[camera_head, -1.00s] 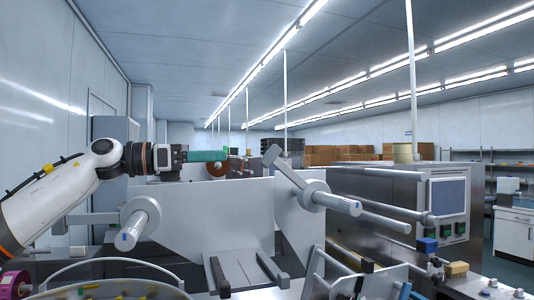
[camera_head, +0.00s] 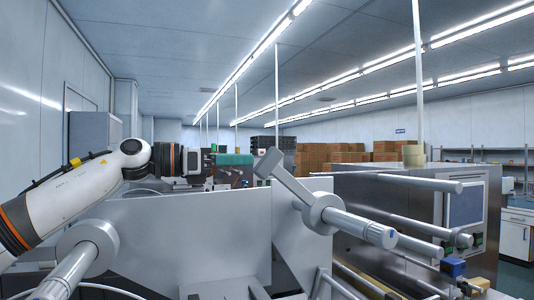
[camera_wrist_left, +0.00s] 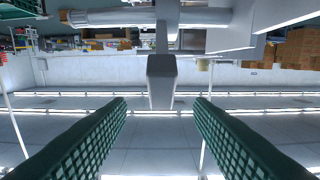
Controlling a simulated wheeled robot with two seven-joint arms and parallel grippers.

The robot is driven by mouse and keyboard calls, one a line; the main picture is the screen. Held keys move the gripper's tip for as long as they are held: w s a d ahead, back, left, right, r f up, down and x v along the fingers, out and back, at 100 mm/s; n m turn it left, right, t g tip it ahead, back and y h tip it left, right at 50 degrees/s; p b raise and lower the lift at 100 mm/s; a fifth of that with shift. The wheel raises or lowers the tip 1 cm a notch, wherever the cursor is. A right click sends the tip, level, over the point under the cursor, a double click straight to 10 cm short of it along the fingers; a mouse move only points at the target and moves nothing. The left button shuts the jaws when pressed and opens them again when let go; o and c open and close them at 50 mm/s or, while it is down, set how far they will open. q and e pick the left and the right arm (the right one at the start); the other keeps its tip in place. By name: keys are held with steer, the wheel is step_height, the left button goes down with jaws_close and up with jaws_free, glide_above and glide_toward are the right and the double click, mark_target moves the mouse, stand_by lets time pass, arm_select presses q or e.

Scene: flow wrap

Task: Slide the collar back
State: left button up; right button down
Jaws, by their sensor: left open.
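In the head view, a grey round hub (camera_head: 322,213) sits on the plate at centre right, with a ridged shaft end (camera_head: 372,232) sticking out to the right. I cannot tell for sure which ring is the collar. A grey arm (camera_head: 292,184) rises from the hub to a blocky end at upper left. My left gripper (camera_head: 234,160), with green fingers, is left of that end, pointing at it. In the left wrist view, the gripper (camera_wrist_left: 161,100) is open and empty; a grey block (camera_wrist_left: 161,80) shows beyond and between its fingertips. My right gripper is out of view.
A second grey hub (camera_head: 90,245) and shaft stand at lower left. A broad grey plate (camera_head: 200,235) fills the middle below my left arm. Horizontal bars (camera_head: 400,184) and a steel cabinet with a screen (camera_head: 466,204) are at right. Cardboard boxes (camera_head: 325,155) stand far back.

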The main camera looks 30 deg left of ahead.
mark_target(262, 160)
arm_select(q)
steer(key=p+x, duration=0.2)
steer(key=x, duration=0.5)
steer(key=shift+w, duration=0.15)
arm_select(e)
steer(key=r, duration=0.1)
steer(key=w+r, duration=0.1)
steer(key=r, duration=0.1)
